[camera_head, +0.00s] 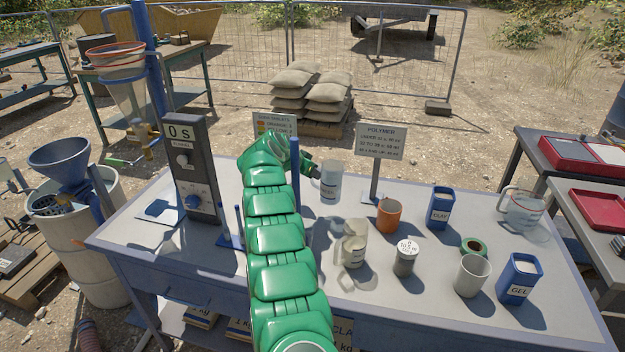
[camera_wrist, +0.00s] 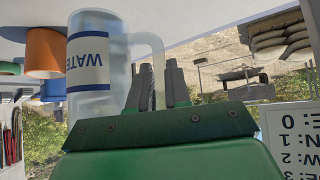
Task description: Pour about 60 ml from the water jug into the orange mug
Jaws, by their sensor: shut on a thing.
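The water jug (camera_head: 330,184) is a clear, pale jug at the back of the table, right of my green arm. In the wrist view, which is upside down, the jug (camera_wrist: 88,60) shows a "WATE…" label, and its handle lies between my fingers. My gripper (camera_head: 314,171) is shut on that handle; its two grey fingers (camera_wrist: 165,82) show in the wrist view. The jug looks upright; I cannot tell whether it touches the table. The orange mug (camera_head: 389,215) stands upright, right and nearer than the jug. It also shows in the wrist view (camera_wrist: 45,52). Its contents are hidden.
A polymer sign (camera_head: 381,142) stands behind the mug. A timer post (camera_head: 190,170) stands left.

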